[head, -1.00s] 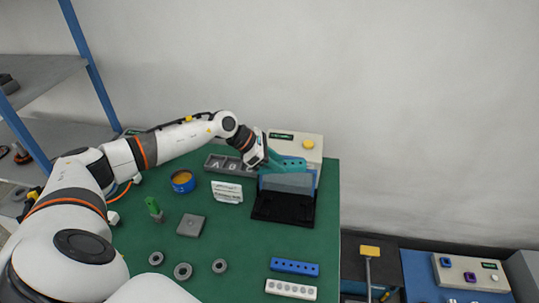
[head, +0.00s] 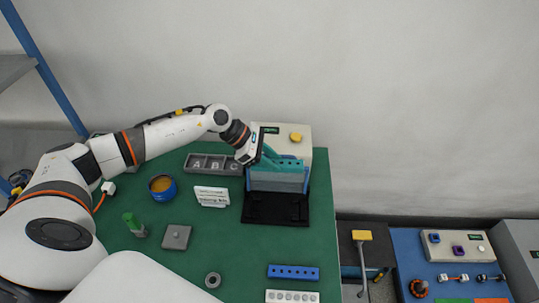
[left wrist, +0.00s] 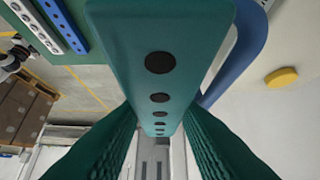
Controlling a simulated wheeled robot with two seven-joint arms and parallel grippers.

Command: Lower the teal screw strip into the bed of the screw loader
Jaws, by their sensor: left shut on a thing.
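The teal screw strip (head: 288,165) is in my left gripper (head: 266,160), just in front of the cream screw loader (head: 273,136) with a yellow button. The strip lies lengthwise across the loader's front, above a grey plate. In the left wrist view the teal strip (left wrist: 160,62) shows a row of dark holes and sits between the ribbed fingers (left wrist: 160,140). A blue part (left wrist: 233,50) of the loader is close beside it. The loader's bed is mostly hidden by the strip, so I cannot tell whether they touch. My right gripper is not in view.
A black tray (head: 275,209) lies in front of the loader. A lettered grey bin (head: 213,164), a blue cup (head: 162,188) and a white sign (head: 212,197) stand left of it. Blue (head: 293,272) and white (head: 292,296) strips lie near the front right.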

